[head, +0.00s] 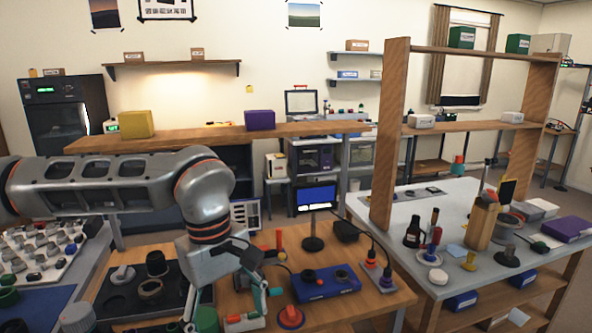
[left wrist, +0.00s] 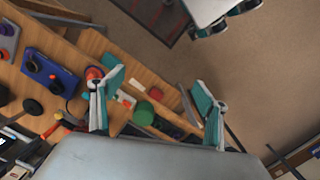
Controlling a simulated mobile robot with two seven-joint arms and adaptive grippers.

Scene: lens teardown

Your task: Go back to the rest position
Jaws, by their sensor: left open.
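My left arm comes in from the left of the head view and bends down over the wooden bench (head: 385,300). My left gripper (head: 228,306) points down near the front of the bench, beside the dark tray (head: 113,303). In the left wrist view its two teal-padded fingers (left wrist: 158,92) are spread wide apart with nothing held between them. A green round part (left wrist: 143,112) and a small red part (left wrist: 156,93) lie below in the gap between the fingers. My right gripper is not seen in either view.
A blue box with dark knobs (head: 325,283) and a red round part (head: 290,317) sit right of the gripper. A grey table (head: 395,225) with a tall wooden shelf frame (head: 388,135) stands at right. Open floor shows in the wrist view.

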